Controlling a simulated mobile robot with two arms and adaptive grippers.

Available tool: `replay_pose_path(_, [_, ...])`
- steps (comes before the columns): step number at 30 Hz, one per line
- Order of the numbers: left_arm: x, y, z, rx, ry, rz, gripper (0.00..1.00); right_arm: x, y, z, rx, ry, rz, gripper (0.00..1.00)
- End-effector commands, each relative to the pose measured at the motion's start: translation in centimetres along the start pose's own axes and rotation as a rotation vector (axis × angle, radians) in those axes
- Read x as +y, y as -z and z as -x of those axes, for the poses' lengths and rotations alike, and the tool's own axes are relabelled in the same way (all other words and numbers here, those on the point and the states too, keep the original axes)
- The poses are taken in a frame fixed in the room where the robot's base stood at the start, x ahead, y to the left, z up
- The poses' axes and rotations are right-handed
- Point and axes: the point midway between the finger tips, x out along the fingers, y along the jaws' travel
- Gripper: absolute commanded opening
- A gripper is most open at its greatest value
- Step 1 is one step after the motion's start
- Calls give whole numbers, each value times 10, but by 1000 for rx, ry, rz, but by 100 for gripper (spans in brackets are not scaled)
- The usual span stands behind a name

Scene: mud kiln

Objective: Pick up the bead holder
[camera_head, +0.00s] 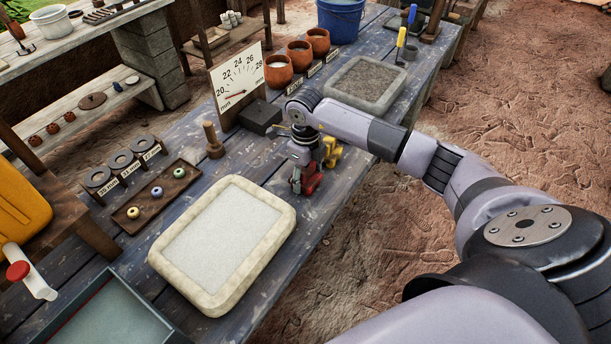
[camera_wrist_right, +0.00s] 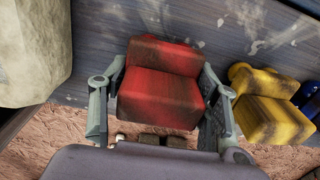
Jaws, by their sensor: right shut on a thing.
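A worn red stepped block (camera_head: 313,178) is at the right edge of the blue-grey plank table (camera_head: 235,148). My right gripper (camera_head: 306,176) reaches down over it. In the right wrist view, my right gripper (camera_wrist_right: 160,85) has its fingers on both sides of the red block (camera_wrist_right: 160,88) and is shut on it. I cannot tell whether the block touches the table. A similar yellow piece (camera_head: 331,152) stands just beyond; it also shows in the wrist view (camera_wrist_right: 270,108), with a blue piece (camera_wrist_right: 308,100) beside it. A dark tray (camera_head: 157,197) holds three beads. My left gripper is out of view.
A pale-rimmed tray (camera_head: 168,262) lies left of my right gripper, and a grey-filled one (camera_head: 365,84) lies beyond. A gauge board (camera_head: 238,80), a dark block (camera_head: 260,117) and a wooden peg (camera_head: 213,142) stand behind. Open dirt floor lies right of the table.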

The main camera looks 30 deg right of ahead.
Motion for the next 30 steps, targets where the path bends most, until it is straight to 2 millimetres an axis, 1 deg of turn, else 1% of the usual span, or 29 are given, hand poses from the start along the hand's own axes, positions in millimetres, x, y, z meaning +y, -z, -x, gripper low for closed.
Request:
replay_pose_path(1, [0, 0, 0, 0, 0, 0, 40, 0, 0, 0, 0, 0, 0, 45])
replay_pose_path(12, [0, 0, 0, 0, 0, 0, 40, 0, 0, 1, -1, 1, 0, 22])
replay_pose_path(19, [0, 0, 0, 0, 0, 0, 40, 0, 0, 1, -1, 1, 0, 22])
replay_pose_path(23, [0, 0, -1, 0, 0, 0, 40, -1, -1, 7, -3, 2, 0, 22])
replay_pose_path(26, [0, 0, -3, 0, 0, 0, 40, -1, -1, 16, -4, 1, 1, 22])
replay_pose_path(29, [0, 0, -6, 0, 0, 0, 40, -1, -1, 33, -5, 4, 0, 22])
replay_pose_path(30, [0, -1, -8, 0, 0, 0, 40, -1, -2, 42, -6, 3, 0, 22])
